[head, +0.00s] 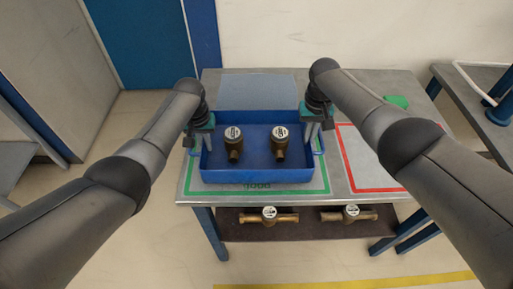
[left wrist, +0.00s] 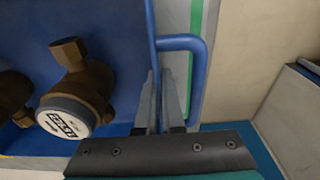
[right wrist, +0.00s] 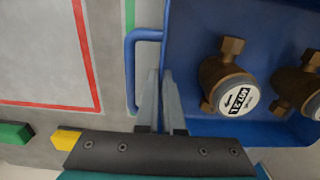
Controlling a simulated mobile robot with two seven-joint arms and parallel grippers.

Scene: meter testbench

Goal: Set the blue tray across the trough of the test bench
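The blue tray (head: 260,176) sits level over the green-outlined area of a grey table. It holds two brass meters with white dials (head: 233,143) (head: 279,142). I cannot tell whether its floor touches the table. My left gripper (head: 203,147) is at its left end; in the left wrist view the fingers (left wrist: 160,85) close around the end wall, inside the blue loop handle (left wrist: 203,75). My right gripper (head: 315,138) is at its right end; in the right wrist view the fingers (right wrist: 161,85) close around that wall beside its handle (right wrist: 130,75). I cannot make out a trough.
A red-outlined area (head: 345,160) lies right of the tray, with a green block (head: 396,102) behind it. A flat grey-blue panel (head: 257,90) lies behind the tray. More brass meters (head: 268,215) (head: 347,214) lie on the lower shelf. Another bench (head: 470,85) stands at the right edge.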

